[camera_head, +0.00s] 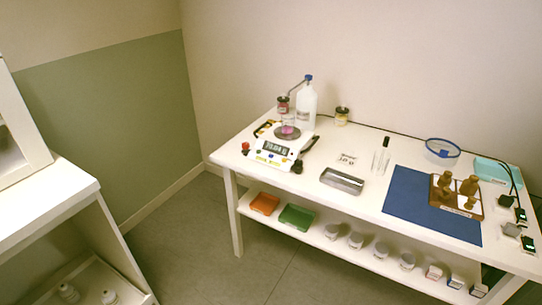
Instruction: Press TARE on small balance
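The small balance (275,151) is white and stands at the left end of the white table (340,208). Its dark display (274,147) shows digits too small to read surely. Small coloured keys sit on its front panel; I cannot tell which one is TARE. A clear glass vessel (289,122) with pink at its base stands on the round dark pan at the back of the balance. Neither of my grippers is in view.
A white wash bottle (307,107) stands behind the balance. A metal tray (342,180), a blue mat (412,205), and a wooden rack (474,209) with brown bottles lie to the right. The lower shelf holds orange (265,203) and green (297,217) trays.

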